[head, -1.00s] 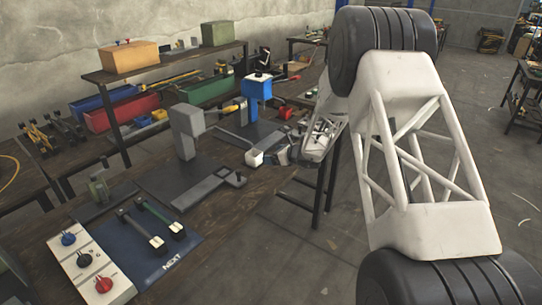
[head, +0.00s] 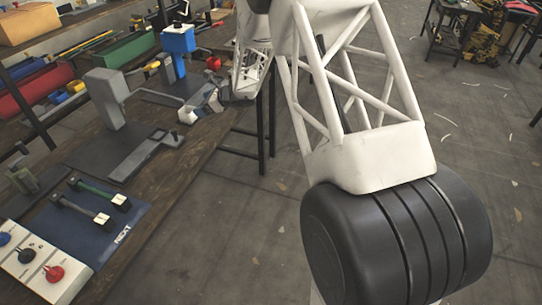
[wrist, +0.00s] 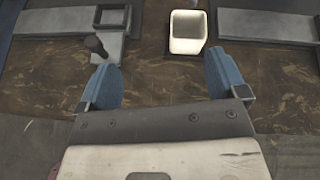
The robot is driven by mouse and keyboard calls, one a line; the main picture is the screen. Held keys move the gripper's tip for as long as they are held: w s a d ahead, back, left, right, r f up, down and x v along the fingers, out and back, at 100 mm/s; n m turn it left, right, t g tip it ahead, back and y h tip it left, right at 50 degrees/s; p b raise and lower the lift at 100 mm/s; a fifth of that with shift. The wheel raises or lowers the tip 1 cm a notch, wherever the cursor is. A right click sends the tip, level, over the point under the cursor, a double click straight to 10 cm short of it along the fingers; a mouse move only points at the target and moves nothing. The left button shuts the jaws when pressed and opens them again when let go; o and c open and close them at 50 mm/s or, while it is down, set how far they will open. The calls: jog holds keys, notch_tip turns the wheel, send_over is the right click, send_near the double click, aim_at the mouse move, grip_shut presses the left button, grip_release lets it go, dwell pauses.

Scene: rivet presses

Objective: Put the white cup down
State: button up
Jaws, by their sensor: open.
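The white cup (wrist: 187,32) is small and squarish and stands upright, open side up, on the bench near its front edge. It also shows in the head view (head: 187,115), beside the blue press. My gripper (wrist: 160,72) has its two blue fingers spread apart with nothing between them. The cup is ahead of the fingers, nearer the right finger, with a gap of bare wood between. In the head view my gripper (head: 211,102) is just right of the cup; its fingertips are too small to make out there.
A blue press (head: 178,40) and a grey press (head: 106,97) stand on the bench (head: 150,200). A grey fixture with a dark knob (wrist: 97,46) lies left of the cup.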

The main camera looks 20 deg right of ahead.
jog(key=s+a+r+n+g+h, duration=0.1)
jog(key=s+a+r+n+g, duration=0.15)
jog(key=s+r+n, duration=0.85)
jog(key=s+a+r+n+g+h, duration=0.25)
jog(key=s+r, duration=0.45)
jog(key=s, duration=1)
jog(key=s+d+n+h, duration=0.2)
jog(key=s+n, duration=0.1)
jog(key=s, duration=0.7)
jog(key=s+d+r+n+h, duration=0.1)
jog(key=s+d+n+h, duration=0.1)
jog(key=s, duration=0.8)
jog(key=s+d+r+n+h, duration=0.1)
jog(key=s+d+n, duration=0.3)
jog(key=s, duration=0.6)
jog(key=shift+s+r+n+g+h, duration=0.15)
jog(key=shift+s+n+g+h, duration=0.2)
jog(key=shift+n+h, duration=0.5)
